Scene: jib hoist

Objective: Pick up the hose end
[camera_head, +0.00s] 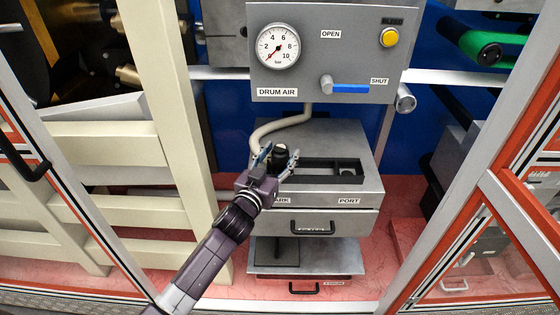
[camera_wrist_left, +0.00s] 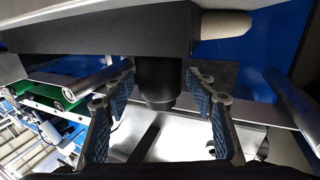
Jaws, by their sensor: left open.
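The hose end, a black cylinder (camera_head: 279,154), stands at the PARK side of the grey cabinet top (camera_head: 362,178). A beige hose (camera_head: 275,126) curves from it up to the DRUM AIR panel. My left gripper (camera_head: 281,158) is open around the hose end. In the left wrist view the black hose end (camera_wrist_left: 158,82) lies between the two blue-padded fingers (camera_wrist_left: 160,98), with a visible gap on each side. The lower part of the hose end is hidden by my gripper in the head view. My right gripper is not in view.
The DRUM AIR panel (camera_head: 345,80) above carries a gauge (camera_head: 278,46), a blue lever (camera_head: 350,89) and a yellow button (camera_head: 390,37). A dark PORT recess (camera_head: 349,167) is right of the hose end. Cream rails (camera_head: 165,90) stand left, an orange-edged door frame (camera_head: 480,150) right.

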